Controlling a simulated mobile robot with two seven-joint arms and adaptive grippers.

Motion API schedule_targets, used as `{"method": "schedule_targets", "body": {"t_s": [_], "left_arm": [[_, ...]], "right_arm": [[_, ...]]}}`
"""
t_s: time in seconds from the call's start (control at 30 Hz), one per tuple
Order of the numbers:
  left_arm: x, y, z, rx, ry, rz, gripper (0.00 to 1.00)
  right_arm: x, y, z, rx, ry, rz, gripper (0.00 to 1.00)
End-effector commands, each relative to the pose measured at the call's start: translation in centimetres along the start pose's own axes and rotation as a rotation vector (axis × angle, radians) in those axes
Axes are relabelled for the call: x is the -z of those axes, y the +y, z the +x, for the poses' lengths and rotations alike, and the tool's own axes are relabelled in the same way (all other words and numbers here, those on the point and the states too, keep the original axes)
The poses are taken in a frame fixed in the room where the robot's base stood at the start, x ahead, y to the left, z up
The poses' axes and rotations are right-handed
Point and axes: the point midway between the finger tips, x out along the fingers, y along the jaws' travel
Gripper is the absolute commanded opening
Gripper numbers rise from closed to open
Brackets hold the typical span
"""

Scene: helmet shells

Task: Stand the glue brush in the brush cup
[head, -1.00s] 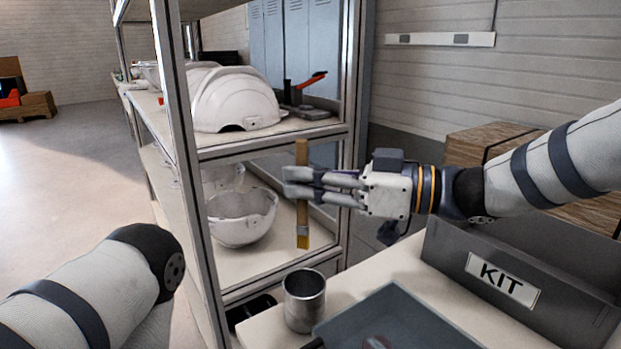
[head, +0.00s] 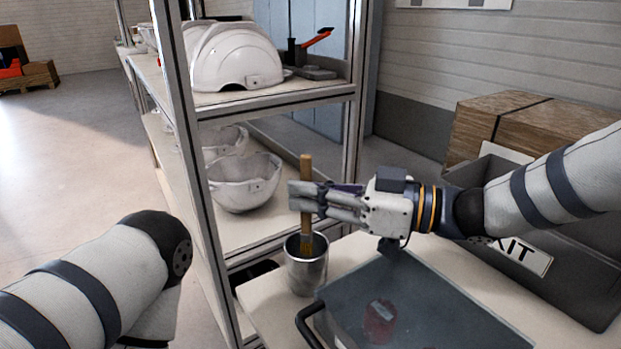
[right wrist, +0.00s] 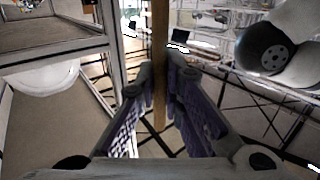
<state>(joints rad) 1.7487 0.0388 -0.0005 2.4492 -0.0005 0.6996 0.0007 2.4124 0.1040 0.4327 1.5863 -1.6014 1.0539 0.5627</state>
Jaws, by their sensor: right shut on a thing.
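The glue brush (head: 306,170) has a wooden handle and stands upright in my right gripper (head: 307,196). The gripper is shut on the handle, which also shows between the fingers in the right wrist view (right wrist: 160,60). The brush's bristle end (head: 306,243) is at the mouth of the metal brush cup (head: 306,275), with its lower tip inside the rim. Whether it touches the cup floor is hidden.
A dark KIT box (head: 575,285) stands at the right. A shelf rack (head: 275,104) with white helmet shells (head: 245,183) rises behind.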

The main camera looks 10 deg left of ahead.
Motion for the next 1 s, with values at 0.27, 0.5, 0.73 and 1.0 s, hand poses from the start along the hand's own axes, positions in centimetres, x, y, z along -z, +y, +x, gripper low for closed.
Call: {"method": "schedule_targets", "body": {"t_s": [0.27,0.5,0.73,1.0], "left_arm": [[-0.1,0.0,0.2,0.0,-0.006,0.0,0.77],[-0.1,0.0,0.2,0.0,-0.005,0.0,0.77],[-0.2,0.0,0.5,0.001,-0.013,0.0,0.77],[-0.5,0.0,0.9,0.001,-0.023,0.0,0.77]], "right_arm": [[-0.7,0.0,0.0,-0.001,0.0,0.0,0.0],[-0.6,0.0,0.0,-0.001,0.0,-0.001,0.0],[-1.4,0.0,0.0,-0.001,0.0,0.002,0.0],[-2.6,0.0,0.1,0.0,-0.001,0.002,0.0]]}}
